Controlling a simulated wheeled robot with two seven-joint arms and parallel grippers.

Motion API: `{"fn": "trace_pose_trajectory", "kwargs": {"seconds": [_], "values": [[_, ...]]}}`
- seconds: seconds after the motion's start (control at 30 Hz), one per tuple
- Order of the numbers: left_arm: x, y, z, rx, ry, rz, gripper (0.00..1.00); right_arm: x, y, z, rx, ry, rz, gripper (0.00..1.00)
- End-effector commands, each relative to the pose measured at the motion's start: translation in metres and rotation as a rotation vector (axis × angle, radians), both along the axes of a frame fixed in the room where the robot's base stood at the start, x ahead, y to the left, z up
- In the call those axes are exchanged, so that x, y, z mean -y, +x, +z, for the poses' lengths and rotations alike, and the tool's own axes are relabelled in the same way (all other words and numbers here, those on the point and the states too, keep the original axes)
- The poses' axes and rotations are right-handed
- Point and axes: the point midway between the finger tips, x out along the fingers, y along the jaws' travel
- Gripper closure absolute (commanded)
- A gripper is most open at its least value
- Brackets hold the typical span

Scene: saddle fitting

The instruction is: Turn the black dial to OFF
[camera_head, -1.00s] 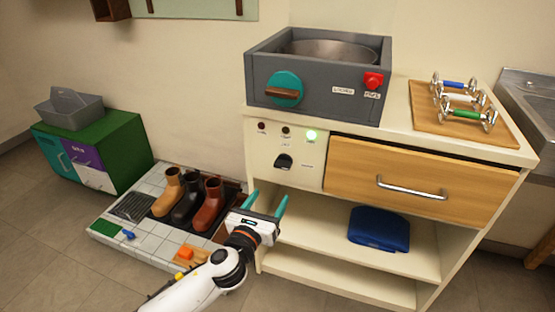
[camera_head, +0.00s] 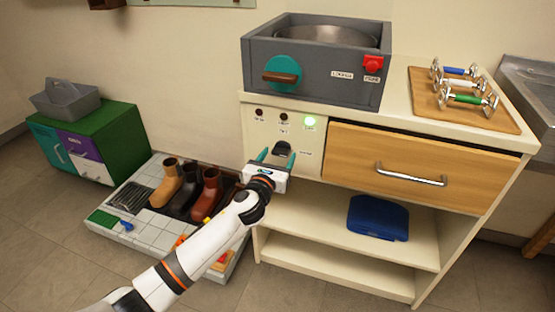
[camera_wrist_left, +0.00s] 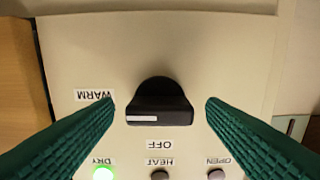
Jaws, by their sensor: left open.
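The black dial (camera_head: 282,148) is on the cream front panel of the cabinet. It also shows in the left wrist view (camera_wrist_left: 160,103), where the panel appears upside down. Its white mark lies at the left end of its bar there, on the side of the WARM label (camera_wrist_left: 94,95). The OFF label (camera_wrist_left: 156,145) is below the dial in that view. My left gripper (camera_head: 277,157) is open in front of the dial. In the wrist view its green fingers stand on either side of the dial, with a gap on both sides. My right gripper is not in view.
The green lamp (camera_head: 309,122) at DRY is lit; the HEAT and OPEN lamps are dark. A grey box (camera_head: 315,88) with a teal knob (camera_head: 282,75) and red button (camera_head: 373,64) stands above. A wooden drawer (camera_head: 405,165) is to the right. Boots stand on a tiled platform at left.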

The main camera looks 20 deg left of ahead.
Motion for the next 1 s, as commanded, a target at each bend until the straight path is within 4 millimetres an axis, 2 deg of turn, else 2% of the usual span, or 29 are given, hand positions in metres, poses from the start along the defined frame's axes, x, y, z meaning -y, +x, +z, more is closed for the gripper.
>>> {"fn": "trace_pose_trajectory", "kwargs": {"seconds": [0.27,0.53,0.77,1.0], "values": [[0.0002,0.0009,0.0002,0.000,-0.001,-0.001,0.36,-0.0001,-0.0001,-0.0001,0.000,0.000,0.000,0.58],[0.0001,0.0007,0.0001,0.000,-0.001,-0.001,0.79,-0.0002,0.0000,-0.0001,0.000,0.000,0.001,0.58],[0.0002,0.0007,0.0004,-0.001,-0.019,-0.001,0.79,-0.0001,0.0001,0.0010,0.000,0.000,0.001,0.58],[0.0006,0.0007,0.0012,-0.005,-0.127,-0.001,0.79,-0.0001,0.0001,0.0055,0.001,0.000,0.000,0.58]]}}
